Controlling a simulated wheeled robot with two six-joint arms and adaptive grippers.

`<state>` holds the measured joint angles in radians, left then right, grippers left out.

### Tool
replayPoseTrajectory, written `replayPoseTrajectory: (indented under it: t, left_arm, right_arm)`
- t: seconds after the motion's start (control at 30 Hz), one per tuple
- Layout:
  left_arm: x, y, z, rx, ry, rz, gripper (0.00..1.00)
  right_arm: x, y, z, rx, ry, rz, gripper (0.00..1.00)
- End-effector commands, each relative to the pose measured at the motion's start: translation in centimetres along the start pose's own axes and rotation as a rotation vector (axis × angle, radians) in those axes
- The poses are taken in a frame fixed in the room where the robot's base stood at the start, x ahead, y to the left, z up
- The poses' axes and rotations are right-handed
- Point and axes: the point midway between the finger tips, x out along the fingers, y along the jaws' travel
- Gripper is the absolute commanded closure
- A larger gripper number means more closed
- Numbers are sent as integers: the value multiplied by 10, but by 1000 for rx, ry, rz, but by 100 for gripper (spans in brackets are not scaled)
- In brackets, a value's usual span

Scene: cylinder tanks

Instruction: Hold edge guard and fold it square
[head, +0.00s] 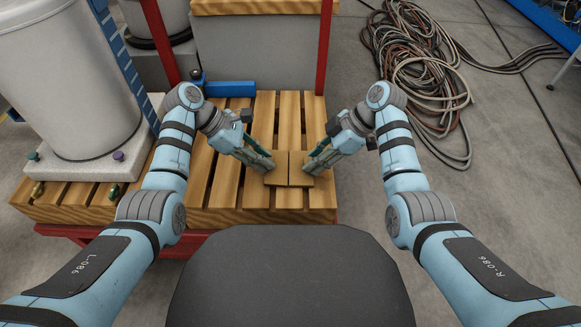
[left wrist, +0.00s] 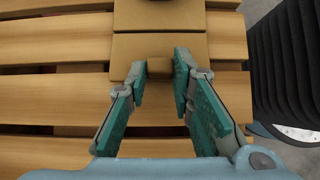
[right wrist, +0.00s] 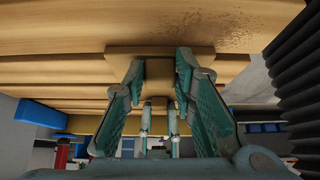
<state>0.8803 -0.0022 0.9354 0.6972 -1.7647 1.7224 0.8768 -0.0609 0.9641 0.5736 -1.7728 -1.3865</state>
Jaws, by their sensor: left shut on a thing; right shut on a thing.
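The edge guard (head: 279,163) is a tan, cardboard-like piece at the pallet's front right, with two panels meeting at a seam. My left gripper (head: 269,166) is shut on its left part; the left wrist view shows the tan guard (left wrist: 140,46) with an edge between the fingertips (left wrist: 160,69). My right gripper (head: 307,168) is shut on its right part; in the right wrist view the guard (right wrist: 125,60) spans between the fingertips (right wrist: 160,70). The exact fold angle cannot be told, and the fingers hide parts of the guard.
The slatted wooden pallet (head: 260,197) lies beneath. A white tank (head: 70,80) stands at left, beside a blue ladder-like strip (head: 125,62). Red posts (head: 325,45) rise behind. A coil of hoses (head: 420,70) lies on the floor at right.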

Motion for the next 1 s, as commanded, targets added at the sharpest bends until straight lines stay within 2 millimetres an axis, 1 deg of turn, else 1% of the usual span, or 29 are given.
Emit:
replayPoseTrajectory:
  t: [0.23,0.5,0.73,1.0]
  left_arm:
    - [-5,1,10,2,-2,2,86]
    - [-5,0,10,2,-2,2,86]
    - [-7,0,19,2,-3,2,86]
    - [-7,0,20,2,-3,1,86]
  right_arm:
    - [0,0,0,1,-1,-2,96]
    - [1,0,0,1,0,-2,96]
    - [1,-1,0,0,0,-2,96]
    - [1,-1,0,0,2,-3,96]
